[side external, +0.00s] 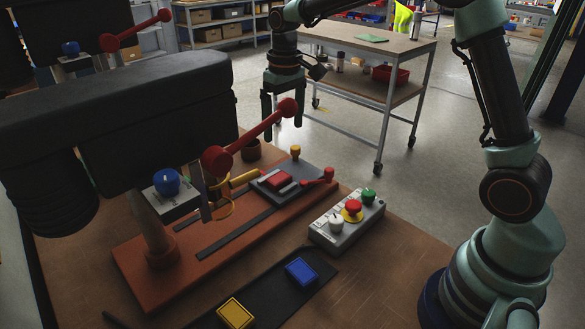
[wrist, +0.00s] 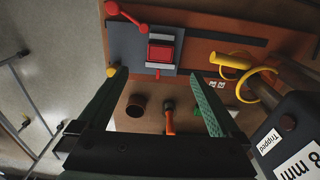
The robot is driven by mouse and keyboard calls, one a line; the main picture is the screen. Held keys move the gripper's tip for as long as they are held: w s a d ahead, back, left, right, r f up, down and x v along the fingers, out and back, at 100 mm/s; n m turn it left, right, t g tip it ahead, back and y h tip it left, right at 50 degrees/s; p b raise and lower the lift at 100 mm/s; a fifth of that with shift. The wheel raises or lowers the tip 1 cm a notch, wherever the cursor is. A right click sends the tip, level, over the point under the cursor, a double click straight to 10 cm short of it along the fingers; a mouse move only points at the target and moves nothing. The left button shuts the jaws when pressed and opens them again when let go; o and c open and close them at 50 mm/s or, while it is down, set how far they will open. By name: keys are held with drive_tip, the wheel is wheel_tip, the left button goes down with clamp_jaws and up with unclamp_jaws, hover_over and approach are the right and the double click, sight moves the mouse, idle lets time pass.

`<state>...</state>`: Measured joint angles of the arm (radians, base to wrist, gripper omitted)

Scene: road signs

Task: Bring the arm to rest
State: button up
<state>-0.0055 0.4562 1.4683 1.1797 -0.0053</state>
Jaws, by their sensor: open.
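My gripper (side external: 282,130) hangs fingers-down above the far side of the bench, behind the red lever in the side view. Its fingers are apart with nothing between them. In the wrist view the open fingers (wrist: 160,76) frame the bench from above, with a red block (wrist: 161,51) on a grey plate just beyond their tips. The same red block (side external: 279,181) sits on the slide plate of the reddish base in the side view. A lever with red ball ends (side external: 250,136) partly overlaps the gripper region.
A black-topped machine (side external: 120,95) stands at left. A button box (side external: 345,218) is at right of the base. A blue block (side external: 301,271) and a yellow block (side external: 235,313) lie on a dark strip. A brown cup (wrist: 136,105) and an orange-handled tool (wrist: 169,122) are below the gripper.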

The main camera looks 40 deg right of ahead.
drive_tip(key=s+r+t, duration=0.2)
drive_tip(key=s+r, duration=0.1)
drive_tip(key=s, duration=0.6)
drive_tip(key=s+r+t, duration=0.3)
drive_tip(key=s, duration=0.7)
drive_tip(key=shift+d, duration=0.15)
drive_tip(key=shift+c, duration=0.3)
